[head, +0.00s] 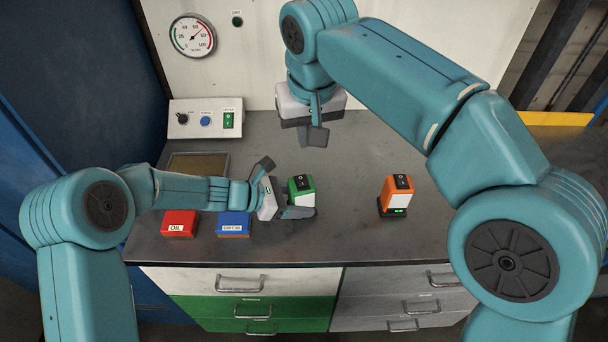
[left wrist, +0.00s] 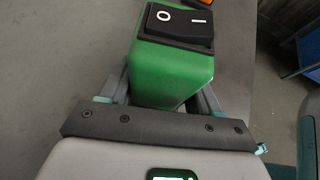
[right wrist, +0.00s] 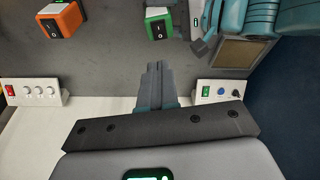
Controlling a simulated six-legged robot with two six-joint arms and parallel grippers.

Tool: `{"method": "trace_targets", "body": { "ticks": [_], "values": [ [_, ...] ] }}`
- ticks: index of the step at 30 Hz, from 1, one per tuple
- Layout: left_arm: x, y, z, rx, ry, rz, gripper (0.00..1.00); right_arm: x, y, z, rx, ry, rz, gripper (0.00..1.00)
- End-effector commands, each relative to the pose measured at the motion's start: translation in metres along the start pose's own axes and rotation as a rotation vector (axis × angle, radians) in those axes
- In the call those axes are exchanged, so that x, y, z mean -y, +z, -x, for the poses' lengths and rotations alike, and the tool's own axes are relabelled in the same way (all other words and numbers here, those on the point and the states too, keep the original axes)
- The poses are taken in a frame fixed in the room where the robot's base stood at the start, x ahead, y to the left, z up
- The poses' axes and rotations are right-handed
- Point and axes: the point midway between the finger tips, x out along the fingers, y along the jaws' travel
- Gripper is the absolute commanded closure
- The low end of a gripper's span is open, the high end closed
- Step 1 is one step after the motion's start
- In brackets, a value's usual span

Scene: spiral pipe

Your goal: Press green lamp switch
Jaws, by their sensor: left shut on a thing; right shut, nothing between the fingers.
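The green lamp (head: 302,187) stands upright on the grey bench, with a black rocker switch marked O and I on its top; the switch (left wrist: 180,22) shows clearly in the left wrist view. My left gripper (head: 286,194) is shut on the green lamp's body, with one finger on each side, and the switch is left uncovered. My right gripper (head: 316,132) is shut and empty, pointing down behind the lamp and apart from it. In the right wrist view the lamp (right wrist: 158,24) is beyond my closed right fingers (right wrist: 157,82).
An orange lamp (head: 396,193) stands to the right of the green one. A red OIL box (head: 179,223) and a blue box (head: 233,224) lie at the left front. A control box (head: 205,118) and gauge (head: 193,36) are at the back. Bench between the lamps is clear.

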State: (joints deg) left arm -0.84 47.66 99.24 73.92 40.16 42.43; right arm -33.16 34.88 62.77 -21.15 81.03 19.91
Motion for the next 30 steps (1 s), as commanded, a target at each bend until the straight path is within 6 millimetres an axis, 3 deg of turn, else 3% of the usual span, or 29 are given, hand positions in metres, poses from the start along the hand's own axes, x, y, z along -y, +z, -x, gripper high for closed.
{"method": "trace_targets", "body": {
  "ticks": [10,14,30],
  "values": [
    [0.000,0.000,0.000,0.000,0.001,0.000,0.54,-0.001,-0.002,0.001,-0.008,0.001,-0.002,1.00],
    [0.000,0.000,0.000,0.000,0.001,0.000,0.54,-0.002,-0.002,-0.009,-0.005,0.002,-0.002,1.00],
    [0.000,0.000,0.000,0.000,0.001,-0.001,0.54,-0.002,0.004,-0.114,-0.003,0.002,-0.001,1.00]
  ]
}}
